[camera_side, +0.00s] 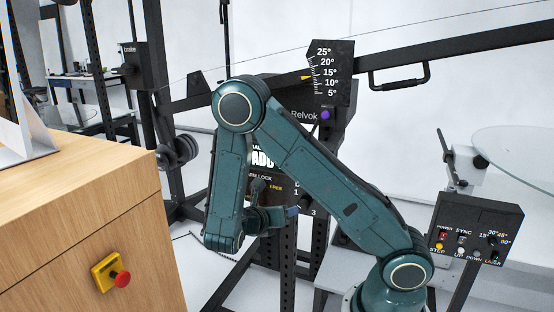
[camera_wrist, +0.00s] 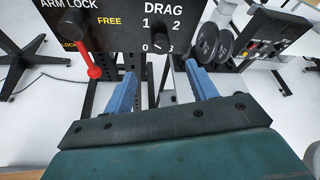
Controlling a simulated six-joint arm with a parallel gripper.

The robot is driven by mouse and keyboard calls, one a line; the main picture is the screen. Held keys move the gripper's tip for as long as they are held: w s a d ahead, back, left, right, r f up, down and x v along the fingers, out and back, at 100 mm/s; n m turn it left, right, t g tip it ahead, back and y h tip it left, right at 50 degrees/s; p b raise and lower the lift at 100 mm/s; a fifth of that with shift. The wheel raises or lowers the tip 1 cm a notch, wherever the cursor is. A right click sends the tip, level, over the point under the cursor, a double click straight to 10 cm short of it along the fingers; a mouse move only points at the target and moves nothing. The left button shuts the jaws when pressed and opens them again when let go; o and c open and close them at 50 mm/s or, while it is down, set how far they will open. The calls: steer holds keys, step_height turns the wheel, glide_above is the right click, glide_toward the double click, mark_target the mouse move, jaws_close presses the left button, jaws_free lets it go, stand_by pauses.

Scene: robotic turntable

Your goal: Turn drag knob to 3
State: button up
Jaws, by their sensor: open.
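The black panel (camera_wrist: 110,30) with the DRAG label fills the top of the wrist view. The dark drag knob (camera_wrist: 160,40) sits among the numbers 0, 1, 2 and 3. Its pointer direction is too small to tell. My gripper (camera_wrist: 160,72) is open and empty, with one blue finger below the knob on each side.
A red-tipped arm-lock lever (camera_wrist: 93,72) hangs left of the knob, close to my left finger. Black weight plates (camera_wrist: 208,42) stand behind on the right. A control box (camera_side: 476,228) stands at right, and a wooden cabinet (camera_side: 70,200) at left.

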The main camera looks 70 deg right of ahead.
mark_target(300, 205)
steer(key=shift+x, duration=6.7)
steer(key=c, duration=1)
